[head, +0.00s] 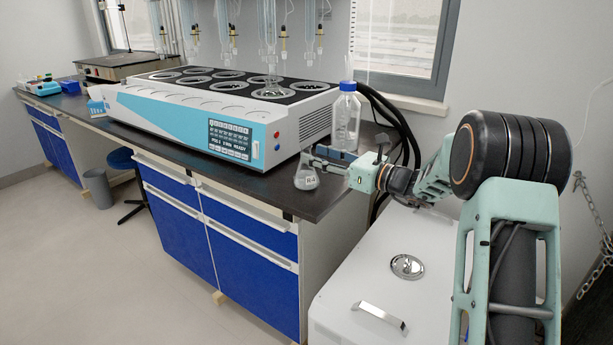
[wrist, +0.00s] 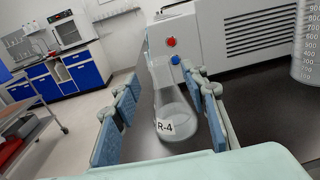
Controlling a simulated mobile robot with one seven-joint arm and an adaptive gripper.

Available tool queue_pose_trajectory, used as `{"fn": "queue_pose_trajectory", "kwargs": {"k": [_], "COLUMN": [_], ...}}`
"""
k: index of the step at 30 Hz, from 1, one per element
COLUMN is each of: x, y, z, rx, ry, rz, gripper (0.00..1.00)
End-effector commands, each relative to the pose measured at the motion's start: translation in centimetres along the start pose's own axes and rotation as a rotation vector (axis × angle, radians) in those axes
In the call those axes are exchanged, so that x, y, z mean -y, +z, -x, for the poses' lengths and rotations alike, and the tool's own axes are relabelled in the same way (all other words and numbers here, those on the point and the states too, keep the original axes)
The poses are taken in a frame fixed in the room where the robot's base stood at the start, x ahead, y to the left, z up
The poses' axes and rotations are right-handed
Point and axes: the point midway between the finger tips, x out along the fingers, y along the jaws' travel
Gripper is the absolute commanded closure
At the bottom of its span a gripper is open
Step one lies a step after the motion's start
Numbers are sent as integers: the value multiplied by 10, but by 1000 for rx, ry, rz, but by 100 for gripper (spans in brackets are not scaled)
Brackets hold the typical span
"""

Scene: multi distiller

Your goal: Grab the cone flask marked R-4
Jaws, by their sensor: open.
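The cone flask marked R-4 (head: 306,178) is clear glass and stands upright on the dark bench top near its right front edge. In the wrist view the flask (wrist: 170,110) stands between my gripper's two blue-padded fingers, its R-4 label facing me. My gripper (head: 325,158) is open around the flask at bench height; in the wrist view its fingers (wrist: 166,108) lie left and right of the glass. A gap shows on the left side; whether the right finger touches the glass I cannot tell.
The white and blue distiller (head: 200,125) stands just behind and left of the flask. A clear graduated bottle (head: 345,122) stands behind my gripper, and also shows at the upper right of the wrist view (wrist: 307,45). The bench top's (head: 262,190) front edge is close.

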Motion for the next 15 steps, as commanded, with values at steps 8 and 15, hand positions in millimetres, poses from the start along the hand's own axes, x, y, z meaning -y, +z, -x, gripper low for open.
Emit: {"fn": "queue_pose_trajectory", "kwargs": {"k": [8, 15], "x": [1, 2], "y": [0, 2], "z": [-38, -42], "rx": [0, -1], "ry": [2, 1], "rz": [1, 0], "gripper": [60, 60]}}
